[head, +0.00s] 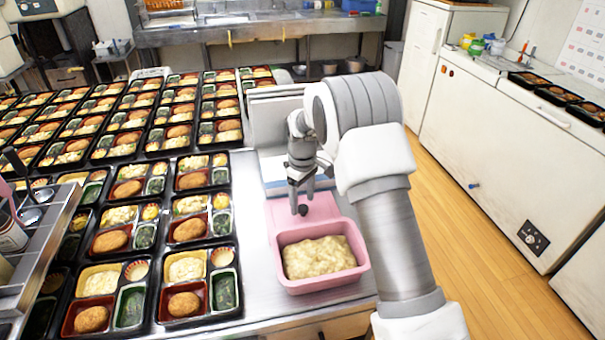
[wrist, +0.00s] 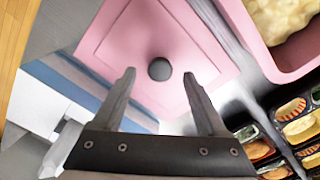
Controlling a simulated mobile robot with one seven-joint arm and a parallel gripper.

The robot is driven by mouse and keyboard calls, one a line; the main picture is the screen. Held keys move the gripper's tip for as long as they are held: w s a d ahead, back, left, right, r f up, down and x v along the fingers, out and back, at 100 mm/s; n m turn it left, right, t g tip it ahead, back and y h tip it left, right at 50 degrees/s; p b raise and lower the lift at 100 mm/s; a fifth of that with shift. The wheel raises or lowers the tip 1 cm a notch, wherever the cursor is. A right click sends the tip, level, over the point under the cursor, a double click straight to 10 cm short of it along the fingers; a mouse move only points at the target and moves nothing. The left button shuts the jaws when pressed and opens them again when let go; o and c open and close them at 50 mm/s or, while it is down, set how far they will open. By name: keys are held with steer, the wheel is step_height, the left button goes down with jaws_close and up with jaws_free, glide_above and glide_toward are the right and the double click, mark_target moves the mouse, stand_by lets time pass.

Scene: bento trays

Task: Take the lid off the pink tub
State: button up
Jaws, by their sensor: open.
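The pink tub (head: 322,288) stands on the steel table, uncovered, with pale mashed food in it. Its wall also shows at the upper right of the wrist view (wrist: 262,50). The pink lid (head: 322,208) is off the tub, just behind it, and seems to lie flat on the table. The lid (wrist: 150,32) has a dark round knob (wrist: 159,69) at its middle. My gripper (head: 301,197) is open above the lid. In the wrist view its fingertips (wrist: 159,75) are spread on either side of the knob, with visible gaps.
Filled bento trays (head: 185,270) crowd the table to the left of the tub. A white and blue item (wrist: 70,90) lies beside the lid. A white chest freezer (head: 500,165) stands across the wooden floor at the right. Bare steel shows around the tub.

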step_height(320, 180, up, 16)
steer(key=s+d+r+m+t, duration=0.1)
steer(key=s+d+r+m, duration=0.1)
steer(key=s+d+r, duration=0.35)
steer(key=s+d+r+m+t, duration=0.15)
steer(key=s+r, duration=0.25)
steer(key=s, duration=0.5)
steer(key=s+d+r+m+t, duration=0.1)
steer(key=s+d+r+m, duration=0.3)
steer(key=s, duration=0.5)
steer(key=s+f+m+t, duration=0.2)
steer(key=s, duration=0.8)
steer(key=shift+d+f+p, duration=0.3)
steer(key=shift+d, duration=0.15)
steer(key=shift+s+f+m, duration=0.25)
steer(key=shift+s+f, duration=0.05)
steer(key=shift+s, duration=0.1)
steer(key=c, duration=0.4)
steer(key=shift+a, duration=0.1)
